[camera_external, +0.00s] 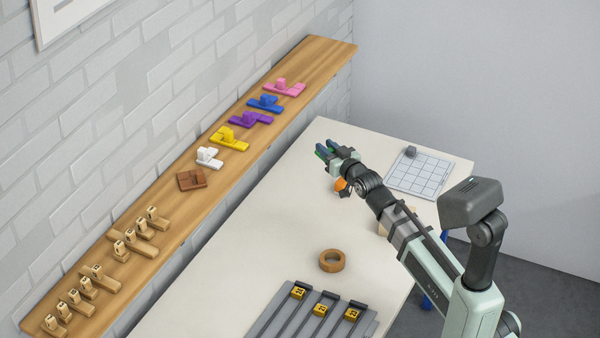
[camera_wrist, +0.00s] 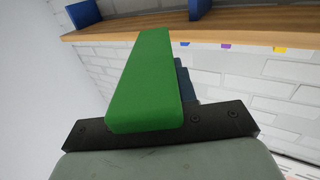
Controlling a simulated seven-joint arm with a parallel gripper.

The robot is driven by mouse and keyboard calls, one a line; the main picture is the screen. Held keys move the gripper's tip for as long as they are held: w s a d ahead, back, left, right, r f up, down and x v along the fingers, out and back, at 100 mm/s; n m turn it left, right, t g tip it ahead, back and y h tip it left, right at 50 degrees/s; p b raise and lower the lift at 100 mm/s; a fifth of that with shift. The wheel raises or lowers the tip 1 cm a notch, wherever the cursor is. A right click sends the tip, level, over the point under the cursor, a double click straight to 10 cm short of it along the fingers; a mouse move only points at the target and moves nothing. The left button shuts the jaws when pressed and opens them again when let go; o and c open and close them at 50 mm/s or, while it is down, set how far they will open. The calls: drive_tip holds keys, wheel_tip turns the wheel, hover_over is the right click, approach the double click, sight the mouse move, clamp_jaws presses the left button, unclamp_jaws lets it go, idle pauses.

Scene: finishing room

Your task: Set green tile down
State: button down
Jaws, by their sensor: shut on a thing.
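The green tile is a long, plain green block (camera_wrist: 150,80) that fills the middle of the wrist view. My gripper (camera_external: 323,151) is shut on it, with a dark blue finger showing beside it in the wrist view (camera_wrist: 184,82). In the external view my gripper is over the far left part of the white table (camera_external: 235,245), near its edge on the shelf side. There the tile shows only as a small bit of green between the fingers. Its height above the table is hard to tell.
A wooden shelf (camera_external: 165,215) along the wall holds several coloured pieces and wooden pegs. A gridded white board (camera_external: 421,188) with a grey knobbed piece (camera_external: 410,152) lies right of my gripper. An orange item (camera_external: 341,184) is close below. A wooden ring (camera_external: 332,261) and grey rack (camera_external: 268,326) are nearer.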

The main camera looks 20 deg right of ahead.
drive_tip(key=s+a+r+n+g+y, duration=0.15)
drive_tip(key=s+a+r, duration=0.25)
drive_tip(key=a, duration=0.4)
drive_tip(key=s+a+r+n+g+y, duration=0.1)
drive_tip(key=s+a+r+n+y, duration=0.2)
drive_tip(key=a, duration=0.4)
drive_tip(key=s+a+r+n+g+y, duration=0.1)
drive_tip(key=s+a+r+y, duration=0.2)
drive_tip(key=s+a+r, duration=0.4)
drive_tip(key=s+a+n+g+y, duration=0.6)
drive_tip(key=s+a+n+g, duration=0.4)
drive_tip(key=s+g, duration=0.4)
drive_tip(key=shift+m, duration=0.25)
drive_tip(key=w+a, duration=0.4)
drive_tip(key=w+a+f, duration=0.1)
drive_tip(key=w+a, duration=0.4)
drive_tip(key=w+a+f, duration=0.1)
drive_tip(key=w+a, duration=0.3)
drive_tip(key=a, duration=0.1)
drive_tip(key=shift+w+a+f, duration=0.1)
drive_tip(key=shift+w+f, duration=0.1)
drive_tip(key=shift+w, duration=0.05)
drive_tip(key=shift+f, duration=0.95)
drive_tip(key=shift+w+a+f, duration=0.15)
drive_tip(key=shift+f, duration=0.6)
drive_tip(key=shift+w+a+f, duration=0.15)
drive_tip(key=shift+f, duration=0.6)
drive_tip(key=shift+f, duration=0.15)
